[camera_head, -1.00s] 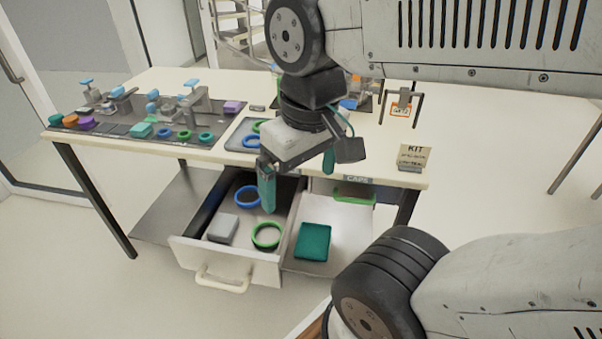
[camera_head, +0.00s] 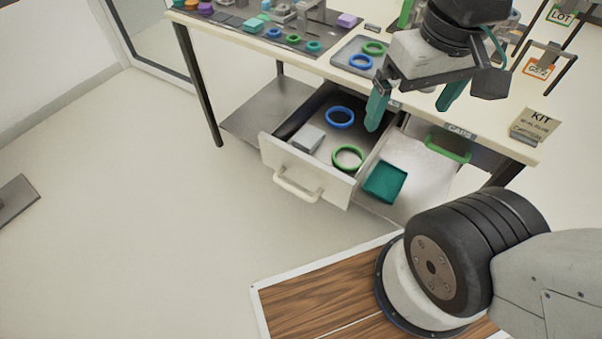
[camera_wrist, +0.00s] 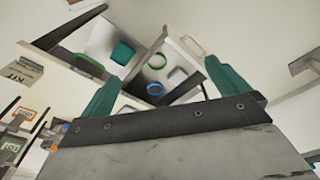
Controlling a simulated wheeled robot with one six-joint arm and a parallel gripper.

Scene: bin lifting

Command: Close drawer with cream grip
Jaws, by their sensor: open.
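The drawer with the cream grip (camera_head: 306,168) is pulled out under the table. Its cream handle (camera_head: 297,186) is on the front panel. Inside lie a blue ring (camera_head: 340,117), a green ring (camera_head: 348,158) and a grey block (camera_head: 307,138). The drawer also shows in the wrist view, with its cream grip (camera_wrist: 191,41) at the top. My gripper (camera_head: 412,108) is open and empty, above and to the right of the drawer in the head view, apart from the handle. Its two teal fingers (camera_wrist: 160,85) are spread in the wrist view.
The table (camera_head: 510,112) above carries rings, a KIT sign (camera_head: 535,123) and fixtures.

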